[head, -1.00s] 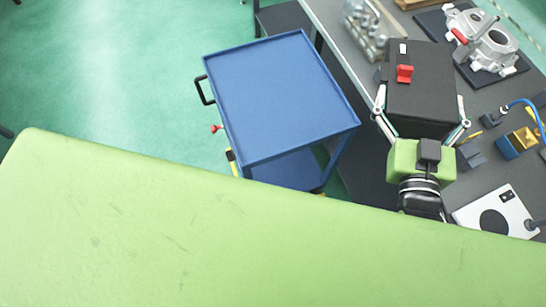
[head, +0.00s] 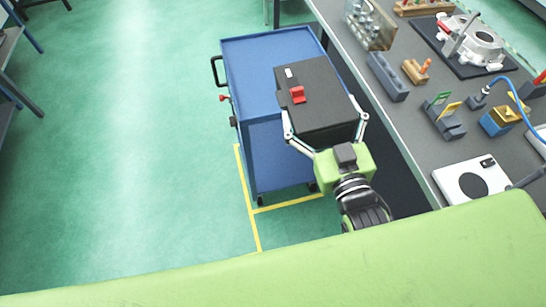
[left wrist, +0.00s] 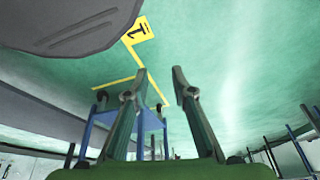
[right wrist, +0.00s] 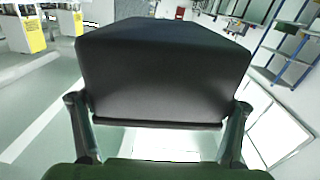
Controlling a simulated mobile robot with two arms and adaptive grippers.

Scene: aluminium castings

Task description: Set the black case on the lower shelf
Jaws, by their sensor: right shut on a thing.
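The black case (head: 325,92), with a red latch and a small white label on top, is in my right gripper (head: 325,118). The gripper's two fingers are shut on its sides, and the case fills the middle of the right wrist view (right wrist: 160,75). The case hangs in front of the right part of the blue cart in the head view. The cart's top tray (head: 250,65) is bare where it shows. Its lower shelf (head: 278,160) shows below, partly hidden by the case and gripper. My left gripper (left wrist: 153,85) is open and empty in the left wrist view.
A grey workbench (head: 415,140) stands right of the cart, holding a metal casting (head: 478,45), a white plate (head: 472,182) and several fixtures. Yellow floor lines (head: 247,195) run beside the cart. The green floor left of it is clear.

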